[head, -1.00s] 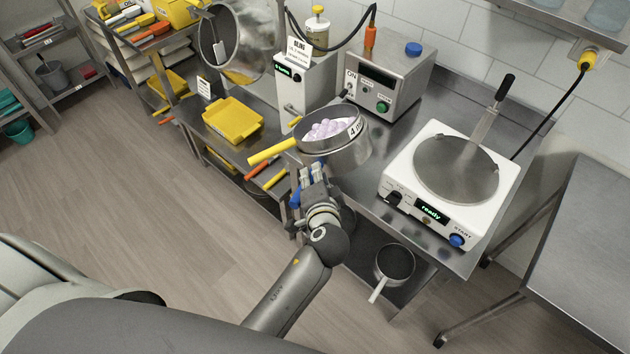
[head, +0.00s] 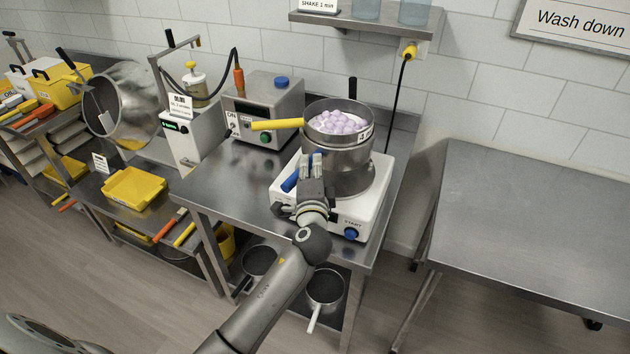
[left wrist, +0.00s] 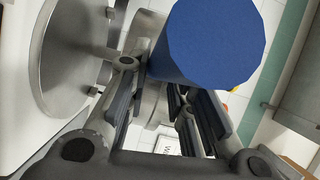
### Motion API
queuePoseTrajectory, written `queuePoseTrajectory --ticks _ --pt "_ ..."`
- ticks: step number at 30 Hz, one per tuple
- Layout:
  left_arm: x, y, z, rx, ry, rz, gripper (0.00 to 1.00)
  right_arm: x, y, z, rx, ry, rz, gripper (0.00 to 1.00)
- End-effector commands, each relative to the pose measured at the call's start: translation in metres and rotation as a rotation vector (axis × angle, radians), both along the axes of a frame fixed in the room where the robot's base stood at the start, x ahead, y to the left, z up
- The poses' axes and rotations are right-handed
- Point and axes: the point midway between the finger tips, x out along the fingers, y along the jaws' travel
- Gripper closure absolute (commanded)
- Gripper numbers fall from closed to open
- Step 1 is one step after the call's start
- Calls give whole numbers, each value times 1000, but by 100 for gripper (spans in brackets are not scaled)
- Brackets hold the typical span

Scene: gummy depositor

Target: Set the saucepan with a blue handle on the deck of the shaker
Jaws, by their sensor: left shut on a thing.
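The saucepan (head: 345,172) is steel and appears upright, with a blue handle (head: 291,181) pointing left. My left gripper (head: 311,168) is shut on this handle, whose blue end also shows large in the left wrist view (left wrist: 205,42). A yellow-handled round vessel (head: 311,122) with lilac balls sits on top of the saucepan. The shaker (head: 346,216) is a white box with a blue knob. The saucepan is over its deck, mostly hiding it in the head view. The round deck (left wrist: 68,62) shows in the left wrist view. Contact between pan and deck cannot be told. My right gripper is out of view.
A steel control box (head: 265,108) stands left of the shaker on the steel table (head: 205,188). A wall shelf (head: 365,24) hangs above. A power cord (head: 397,100) runs down behind. Two pans are below the table. An empty steel table (head: 530,210) stands at right.

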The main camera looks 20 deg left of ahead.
Motion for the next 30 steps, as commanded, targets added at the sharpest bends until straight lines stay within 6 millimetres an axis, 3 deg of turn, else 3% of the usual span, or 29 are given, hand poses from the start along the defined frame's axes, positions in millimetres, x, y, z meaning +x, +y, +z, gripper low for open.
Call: queuePoseTrajectory --ticks 6,13,30 --pt "1 0 4 2 -8 -1 100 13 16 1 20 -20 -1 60" --pt "0 0 5 4 -2 -3 100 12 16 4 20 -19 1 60" --pt "0 0 -48 4 -1 -3 100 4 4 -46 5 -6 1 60"
